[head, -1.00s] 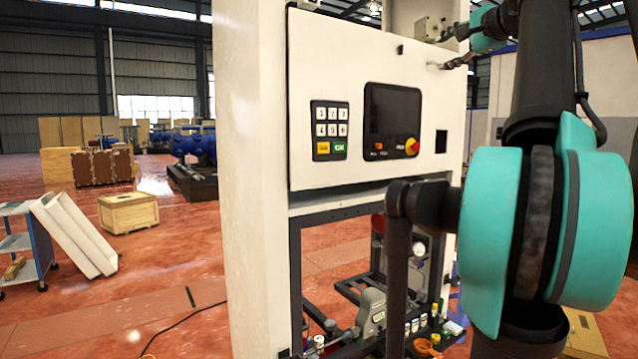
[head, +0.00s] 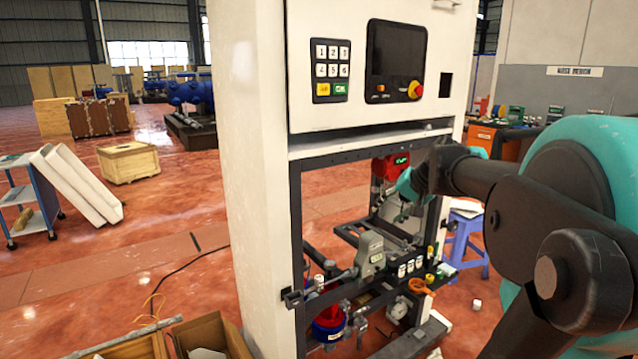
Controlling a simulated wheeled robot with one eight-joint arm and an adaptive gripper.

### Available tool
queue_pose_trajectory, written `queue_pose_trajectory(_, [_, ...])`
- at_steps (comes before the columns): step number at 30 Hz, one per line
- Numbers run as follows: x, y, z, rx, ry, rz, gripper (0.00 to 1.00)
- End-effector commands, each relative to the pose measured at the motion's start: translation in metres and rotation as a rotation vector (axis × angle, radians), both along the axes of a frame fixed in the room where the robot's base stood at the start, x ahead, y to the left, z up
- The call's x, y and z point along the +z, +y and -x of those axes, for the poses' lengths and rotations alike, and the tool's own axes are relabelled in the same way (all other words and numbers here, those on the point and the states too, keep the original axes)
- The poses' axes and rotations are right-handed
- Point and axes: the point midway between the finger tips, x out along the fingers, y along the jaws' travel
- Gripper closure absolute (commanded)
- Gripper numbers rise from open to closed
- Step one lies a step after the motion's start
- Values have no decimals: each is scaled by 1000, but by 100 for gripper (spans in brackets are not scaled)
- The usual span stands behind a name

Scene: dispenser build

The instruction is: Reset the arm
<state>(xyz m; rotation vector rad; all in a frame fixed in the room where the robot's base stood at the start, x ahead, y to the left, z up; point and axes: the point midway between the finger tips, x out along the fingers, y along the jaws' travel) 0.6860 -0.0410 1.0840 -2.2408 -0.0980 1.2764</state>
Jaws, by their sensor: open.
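My arm comes in from the right with its large teal joint close to the camera. Its far end is low, in front of the open lower bay of the white dispenser cabinet (head: 248,190). My gripper (head: 404,212) is small and dark there, below the teal wrist, and stands open with nothing seen in it. Its fingertips blend into the dark frame behind, so I cannot tell whether they touch anything. The keypad (head: 331,71) and the dark screen (head: 397,50) with a red button are on the upper panel.
A blue stool (head: 465,240) stands behind. Wooden boxes (head: 205,335) are at the front left. Red floor is open on the left.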

Motion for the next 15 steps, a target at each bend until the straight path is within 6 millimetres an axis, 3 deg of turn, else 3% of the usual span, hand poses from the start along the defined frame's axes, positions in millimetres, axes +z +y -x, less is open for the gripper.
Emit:
queue_pose_trajectory(1, [-33,7,17,33,20,47,52])
queue_pose_trajectory(3, [-76,12,40,73,47,119,52])
queue_pose_trajectory(9, [-182,14,119,178,113,321,52])
queue_pose_trajectory(12, [-218,10,154,216,136,403,52])
queue_pose_trajectory(15, [-240,6,179,240,150,461,52])
